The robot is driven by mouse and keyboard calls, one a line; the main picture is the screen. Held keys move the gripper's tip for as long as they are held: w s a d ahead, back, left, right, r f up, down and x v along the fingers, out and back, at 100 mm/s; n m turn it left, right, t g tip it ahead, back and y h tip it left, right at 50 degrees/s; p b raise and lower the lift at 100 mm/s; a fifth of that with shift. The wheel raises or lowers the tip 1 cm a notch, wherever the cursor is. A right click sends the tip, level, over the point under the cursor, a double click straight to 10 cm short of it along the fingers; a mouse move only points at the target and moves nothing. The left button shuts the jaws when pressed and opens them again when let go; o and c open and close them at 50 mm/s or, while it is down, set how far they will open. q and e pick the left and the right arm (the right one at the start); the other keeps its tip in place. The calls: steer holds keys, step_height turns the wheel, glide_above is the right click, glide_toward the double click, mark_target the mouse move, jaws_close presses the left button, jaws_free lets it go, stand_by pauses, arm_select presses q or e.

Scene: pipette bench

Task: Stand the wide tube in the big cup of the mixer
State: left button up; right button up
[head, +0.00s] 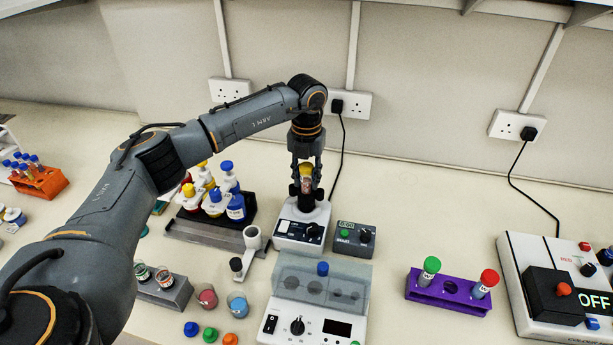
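The mixer (301,232) is a white box with a black cup (306,204) on top, in the middle of the head view. My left gripper (306,186) points down right over this cup. It is shut on the wide tube (306,171), which has a yellow top and stands about upright between the fingers. The tube's lower end is at the cup's mouth; the fingers hide whether it is inside or just above. My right gripper is not in view.
A dark control box (355,239) stands right beside the mixer. A white device with a clear lid (322,281) is in front. A black rack (212,230) with capped bottles is left. A purple rack (447,291) with two tubes is right.

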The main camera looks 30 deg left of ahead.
arm_select(q)
steer(key=o, duration=0.3)
steer(key=shift+o, duration=0.2)
steer(key=shift+r, duration=0.1)
step_height(320, 180, up, 12)
steer(key=shift+f, duration=0.1)
stand_by(0.5)
